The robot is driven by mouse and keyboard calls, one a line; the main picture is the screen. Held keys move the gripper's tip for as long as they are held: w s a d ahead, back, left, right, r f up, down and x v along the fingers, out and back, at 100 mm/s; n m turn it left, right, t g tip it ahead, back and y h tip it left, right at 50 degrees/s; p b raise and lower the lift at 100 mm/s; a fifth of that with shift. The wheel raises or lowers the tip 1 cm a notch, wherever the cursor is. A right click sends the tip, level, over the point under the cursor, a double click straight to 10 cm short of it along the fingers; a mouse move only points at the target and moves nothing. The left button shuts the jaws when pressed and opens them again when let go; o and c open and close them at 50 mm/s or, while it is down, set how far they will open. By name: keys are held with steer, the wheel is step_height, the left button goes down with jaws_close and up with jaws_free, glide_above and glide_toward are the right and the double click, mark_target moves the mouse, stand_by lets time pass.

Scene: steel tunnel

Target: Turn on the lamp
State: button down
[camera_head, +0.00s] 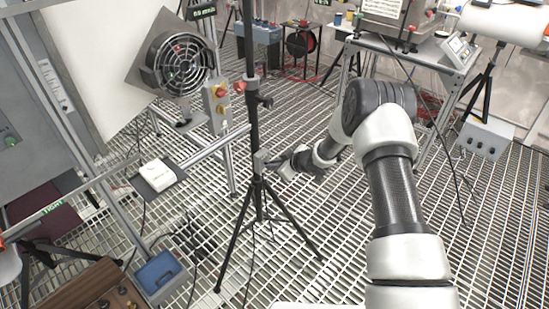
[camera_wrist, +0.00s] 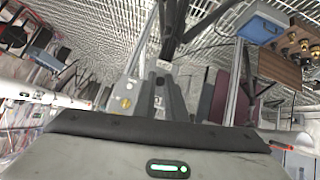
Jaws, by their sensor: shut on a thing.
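A black tripod stand (camera_head: 253,115) rises from the grating floor, its top cut off by the picture's edge, so I cannot see a lamp head. A small grey box (camera_head: 261,159) sits at the pole just above the spread legs. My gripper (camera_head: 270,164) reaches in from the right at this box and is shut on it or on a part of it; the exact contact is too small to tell. In the wrist view the dark pole (camera_wrist: 172,28) runs up just beyond my fingers (camera_wrist: 160,75). Whether any lamp is lit cannot be told.
A round caged fan (camera_head: 182,64) and a grey control box with red and yellow knobs (camera_head: 217,104) stand behind, left of the pole. A white device (camera_head: 158,174) and a blue bin (camera_head: 160,275) are at left.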

steer(key=shift+w+r+g+h+p, duration=0.1)
steer(key=shift+r+g+h+p, duration=0.25)
steer(key=shift+p, duration=0.9)
steer(key=shift+f, duration=0.1)
steer(key=c, duration=1.8)
jaws_free()
steer(key=p+v, duration=0.2)
steer(key=v, duration=1.5)
steer(key=shift+r, duration=0.25)
